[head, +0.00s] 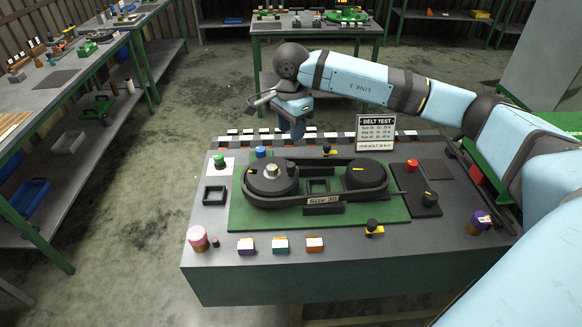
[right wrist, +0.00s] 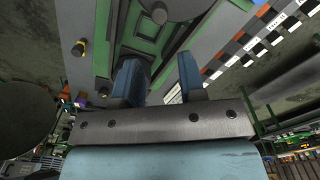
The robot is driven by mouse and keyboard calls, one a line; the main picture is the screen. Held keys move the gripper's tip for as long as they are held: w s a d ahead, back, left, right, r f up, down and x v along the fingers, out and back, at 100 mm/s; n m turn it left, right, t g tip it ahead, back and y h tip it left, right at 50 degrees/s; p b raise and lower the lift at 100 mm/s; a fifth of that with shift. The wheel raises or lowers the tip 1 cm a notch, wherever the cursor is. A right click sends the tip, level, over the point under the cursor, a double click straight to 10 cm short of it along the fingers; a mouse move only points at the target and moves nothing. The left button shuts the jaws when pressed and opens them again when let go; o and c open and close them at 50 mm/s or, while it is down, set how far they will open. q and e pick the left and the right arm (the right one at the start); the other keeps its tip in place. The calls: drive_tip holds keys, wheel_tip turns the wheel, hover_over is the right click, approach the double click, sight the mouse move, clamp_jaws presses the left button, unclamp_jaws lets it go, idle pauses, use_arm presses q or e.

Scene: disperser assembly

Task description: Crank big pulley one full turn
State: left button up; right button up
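The big pulley (head: 268,182) is a dark disc at the left end of the belt assembly, with a pale hub and small knob on top. A dark belt (head: 322,199) labelled "Size 30" runs around it and the smaller dark pulley (head: 367,175) at the right. My right gripper (head: 297,130) is behind the assembly, over the checkered strip, apart from the pulley. Its blue fingers show in the right wrist view (right wrist: 160,78), spread apart with nothing between them. My left gripper is in neither view.
The assembly sits on a green board (head: 240,216) on a grey table (head: 225,270). A "BELT TEST" sign (head: 375,133) stands at the back. Several coloured blocks and knobs line the front edge, including a pink cylinder (head: 198,238). A red-knobbed dark plate (head: 425,202) lies at right.

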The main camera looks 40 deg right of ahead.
sight(291, 164)
wheel_tip(291, 164, down, 12)
drive_tip(key=p, duration=0.2)
drive_tip(key=shift+a+p, duration=0.1)
drive_tip(key=shift+p, duration=0.2)
drive_tip(key=shift+f, duration=0.65)
clamp_jaws()
